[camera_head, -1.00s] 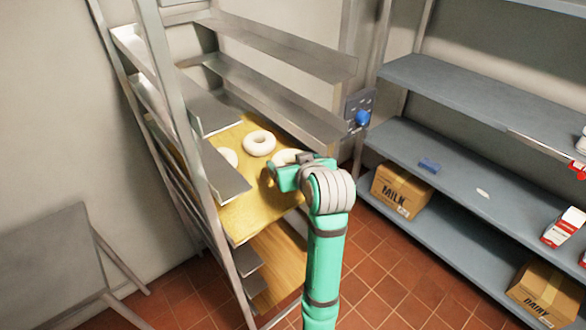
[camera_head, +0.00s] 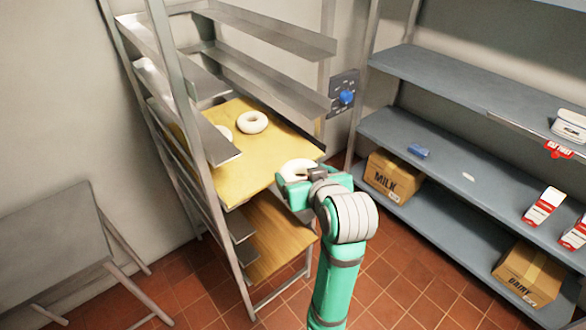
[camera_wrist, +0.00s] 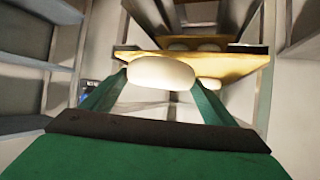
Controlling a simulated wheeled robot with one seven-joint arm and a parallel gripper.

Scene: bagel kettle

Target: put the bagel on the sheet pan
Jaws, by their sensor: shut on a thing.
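A pale ring-shaped bagel (camera_head: 297,167) is held between the fingers of my gripper (camera_head: 293,177), at the front right edge of a yellow-topped board in the rack. In the wrist view the same bagel (camera_wrist: 160,72) sits between the two green fingers of my gripper (camera_wrist: 157,82), which press on its sides. It looks clear of the board (camera_head: 262,165). Two more bagels lie on that board: one whole (camera_head: 252,122) and one partly hidden (camera_head: 226,133) by a rack shelf. I cannot make out a sheet pan for certain.
The metal rack (camera_head: 181,110) has a post and narrow shelves close around the board. A grey shelf unit (camera_head: 440,150) with a milk box (camera_head: 393,177) stands at the right. A grey table (camera_head: 55,235) stands at the left. Tiled floor (camera_head: 190,290) lies between.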

